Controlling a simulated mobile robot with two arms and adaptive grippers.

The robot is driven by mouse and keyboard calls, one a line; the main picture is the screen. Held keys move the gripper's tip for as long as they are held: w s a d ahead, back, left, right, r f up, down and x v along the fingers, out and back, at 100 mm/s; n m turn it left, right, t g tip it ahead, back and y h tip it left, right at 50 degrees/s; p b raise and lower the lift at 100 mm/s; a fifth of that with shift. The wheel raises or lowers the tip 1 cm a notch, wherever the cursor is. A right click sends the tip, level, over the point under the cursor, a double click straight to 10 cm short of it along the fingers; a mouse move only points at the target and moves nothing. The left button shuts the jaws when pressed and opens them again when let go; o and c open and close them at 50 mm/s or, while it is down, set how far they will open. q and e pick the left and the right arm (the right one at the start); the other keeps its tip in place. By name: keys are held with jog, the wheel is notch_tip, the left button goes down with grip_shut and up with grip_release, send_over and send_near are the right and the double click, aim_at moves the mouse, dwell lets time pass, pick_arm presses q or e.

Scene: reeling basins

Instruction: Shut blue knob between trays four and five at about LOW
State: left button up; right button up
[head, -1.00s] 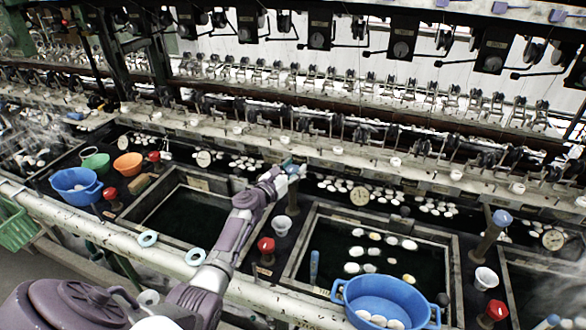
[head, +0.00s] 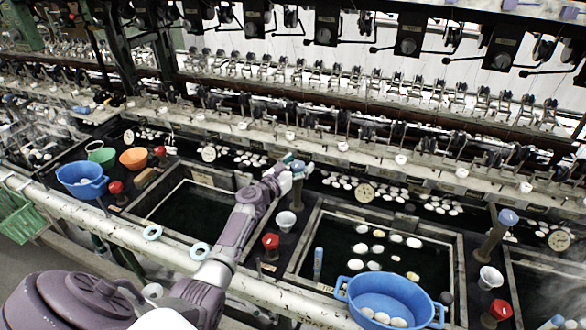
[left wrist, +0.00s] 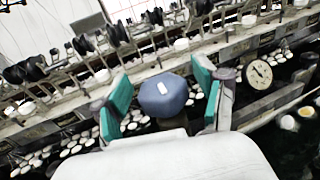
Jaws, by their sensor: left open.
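A blue faceted knob (left wrist: 163,96) with a small white mark on top shows in the left wrist view. My left gripper (left wrist: 162,98) is open, with one teal finger on each side of the knob. Gaps show between the fingers and the knob, so it is not clasped. In the head view my left gripper (head: 294,170) is at the back of the strip between two dark water trays, and it largely hides the knob there. The mark's meaning and the LOW label cannot be read. My right gripper is not in view.
A round gauge (head: 364,191) stands right of the gripper. A white cup (head: 286,221) and red knob (head: 270,241) are on the same strip, nearer me. Another blue knob (head: 508,217) tops a post at right. A blue basin (head: 390,298) sits at the front.

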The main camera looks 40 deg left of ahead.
pick_arm(q)
jog(key=s, duration=1.2)
jog(key=shift+a, duration=0.25)
jog(key=shift+w, duration=0.1)
